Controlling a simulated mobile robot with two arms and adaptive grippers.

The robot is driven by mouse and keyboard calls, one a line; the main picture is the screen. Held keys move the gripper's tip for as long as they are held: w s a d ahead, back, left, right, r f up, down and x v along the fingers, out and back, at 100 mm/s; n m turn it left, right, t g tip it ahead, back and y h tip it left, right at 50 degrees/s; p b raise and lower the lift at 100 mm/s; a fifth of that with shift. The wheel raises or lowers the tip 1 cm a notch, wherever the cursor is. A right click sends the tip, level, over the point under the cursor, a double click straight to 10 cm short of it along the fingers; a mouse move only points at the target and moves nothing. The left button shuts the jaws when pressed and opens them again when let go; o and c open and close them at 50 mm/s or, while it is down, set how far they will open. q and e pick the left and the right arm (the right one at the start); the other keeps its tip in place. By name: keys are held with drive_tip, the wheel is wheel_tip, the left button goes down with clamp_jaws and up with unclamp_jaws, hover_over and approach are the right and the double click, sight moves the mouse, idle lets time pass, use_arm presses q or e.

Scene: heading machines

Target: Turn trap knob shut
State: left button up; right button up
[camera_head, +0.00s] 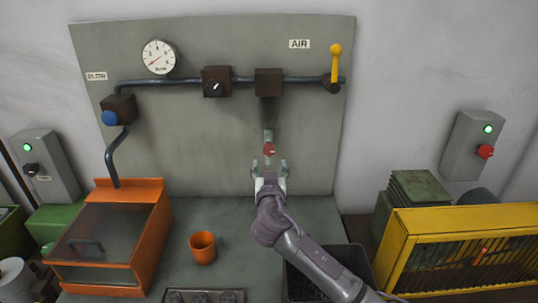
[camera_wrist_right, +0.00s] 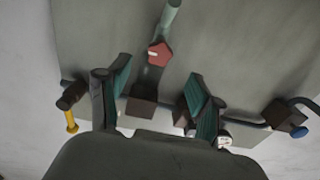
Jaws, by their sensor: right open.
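In the right wrist view the red knob (camera_wrist_right: 160,53) shows a pale mark and lies ahead of the gap between my teal-padded right fingers (camera_wrist_right: 158,80). No contact shows. My left gripper is not in view.
A pipe with a gauge (camera_head: 159,57), a black-knobbed block (camera_head: 216,82) and a yellow lever (camera_head: 336,62) runs above. An orange cup (camera_head: 203,247) and orange-framed box (camera_head: 146,190) stand left on the bench. A yellow guard (camera_head: 400,250) is at right. The panel around the knob is clear.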

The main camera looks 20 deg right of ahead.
sight(269, 153)
drive_tip(key=b+x, duration=0.1)
drive_tip(key=x, duration=0.5)
drive_tip(key=shift+w+f, duration=0.15)
drive_tip(key=shift+w, duration=0.1)
drive_tip(key=shift+w+d, duration=0.15)
drive_tip(key=shift+w, duration=0.2)
drive_tip(key=shift+w+d, duration=0.1)
drive_tip(key=shift+w, duration=0.2)
drive_tip(key=shift+c, duration=0.4)
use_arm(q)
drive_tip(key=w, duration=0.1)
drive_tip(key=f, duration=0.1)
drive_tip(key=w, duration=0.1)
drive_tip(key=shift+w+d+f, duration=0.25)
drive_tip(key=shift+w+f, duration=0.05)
use_arm(e)
drive_tip(key=c, duration=1.1)
